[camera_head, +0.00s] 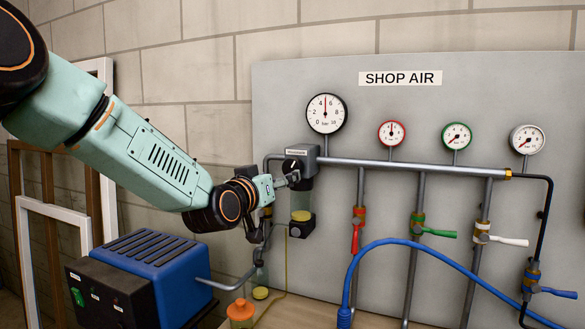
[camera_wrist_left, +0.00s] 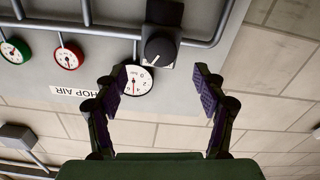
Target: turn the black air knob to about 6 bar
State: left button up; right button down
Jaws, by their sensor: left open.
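The black air knob (camera_head: 291,166) is on the front of a dark regulator box (camera_head: 306,158) on the grey panel; a white mark shows on it in the wrist view (camera_wrist_left: 159,50). The large white bar gauge (camera_head: 325,113) stands just above; its red needle points almost straight up, between 4 and 6. My left gripper (camera_head: 281,182) is open and empty, right by the knob. In the wrist view its two fingers (camera_wrist_left: 158,72) are spread, with the knob beyond and between their tips. I cannot see contact. A finger covers part of the gauge there.
Red (camera_head: 391,133), green (camera_head: 456,136) and white (camera_head: 527,139) rimmed gauges sit to the right. Valve levers and a blue hose (camera_head: 440,251) are below. A blue compressor (camera_head: 150,262) stands lower left. A clear bowl (camera_head: 301,203) hangs under the regulator.

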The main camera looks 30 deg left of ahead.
aim_at(291, 170)
pick_arm(q)
jog(key=w+p, duration=0.1)
jog(key=w, duration=0.5)
jog(key=shift+w+a+r, duration=0.1)
jog(key=shift+w, duration=0.05)
jog(key=shift+w+a, duration=0.25)
jog(key=shift+w, duration=0.2)
jog(key=shift+s+d+r, duration=0.1)
jog(key=shift+d, duration=0.1)
jog(key=shift+c, duration=0.2)
jog(key=shift+w+a, duration=0.1)
jog(key=shift+w, duration=0.1)
jog(key=c, duration=1.1)
